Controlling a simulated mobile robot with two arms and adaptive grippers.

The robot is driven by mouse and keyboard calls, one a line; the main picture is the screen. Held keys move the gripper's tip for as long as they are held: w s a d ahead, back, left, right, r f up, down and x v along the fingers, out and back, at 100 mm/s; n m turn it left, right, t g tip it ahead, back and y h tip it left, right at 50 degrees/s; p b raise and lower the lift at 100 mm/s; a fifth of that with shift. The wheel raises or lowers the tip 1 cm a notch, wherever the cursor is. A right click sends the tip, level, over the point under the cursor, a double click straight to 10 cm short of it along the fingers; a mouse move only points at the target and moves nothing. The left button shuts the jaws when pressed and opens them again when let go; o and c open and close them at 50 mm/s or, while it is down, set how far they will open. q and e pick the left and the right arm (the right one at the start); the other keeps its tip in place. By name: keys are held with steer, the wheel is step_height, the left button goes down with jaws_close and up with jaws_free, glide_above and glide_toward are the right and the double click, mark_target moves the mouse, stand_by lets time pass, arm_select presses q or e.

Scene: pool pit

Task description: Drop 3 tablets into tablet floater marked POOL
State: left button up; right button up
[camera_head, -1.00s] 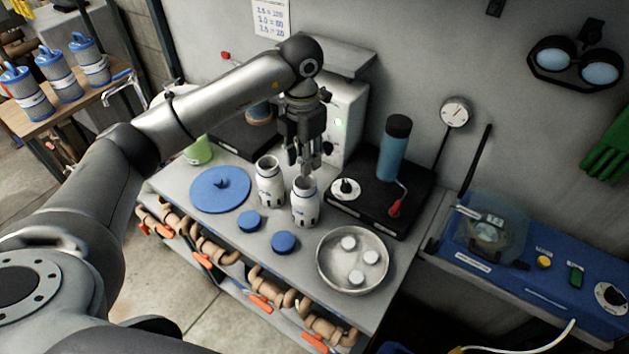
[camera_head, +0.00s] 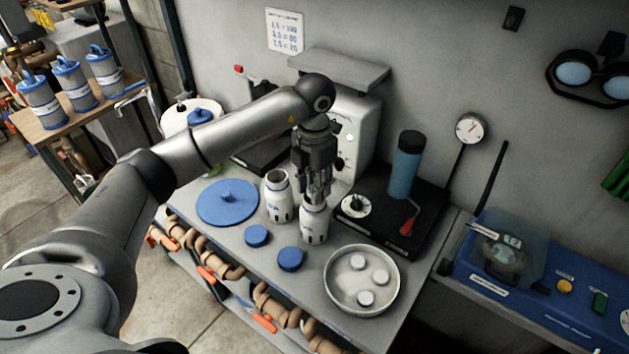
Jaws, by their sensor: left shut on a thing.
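Two white open-topped tablet floaters stand upright on the grey bench, a left one (camera_head: 277,200) and a right one (camera_head: 314,226). Their markings are too small to read, so I cannot tell which says POOL. My left gripper (camera_head: 318,194) points down at the mouth of the right floater. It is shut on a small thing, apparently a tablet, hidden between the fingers. I cannot tell whether the fingertips are inside the rim. Several white tablets, one of them here (camera_head: 366,299), lie apart in a round metal tray (camera_head: 337,297). My right gripper is out of view.
Two blue caps, a left one (camera_head: 257,235) and a right one (camera_head: 290,259), lie in front of the floaters. A blue disc lid (camera_head: 228,203) lies left. A black device (camera_head: 423,216) with a blue cylinder (camera_head: 405,168) stands right. A white machine (camera_head: 353,125) is behind my gripper.

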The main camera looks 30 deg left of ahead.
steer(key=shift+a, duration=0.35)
arm_select(q)
steer(key=shift+f, duration=0.1)
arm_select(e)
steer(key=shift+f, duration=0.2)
arm_select(q)
steer(key=o, duration=0.9)
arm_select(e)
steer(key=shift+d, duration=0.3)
arm_select(q)
steer(key=shift+r+p, duration=1.6)
steer(key=shift+r, duration=1.5)
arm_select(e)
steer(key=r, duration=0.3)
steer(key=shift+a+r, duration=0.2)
arm_select(q)
steer(key=shift+s+f, duration=0.1)
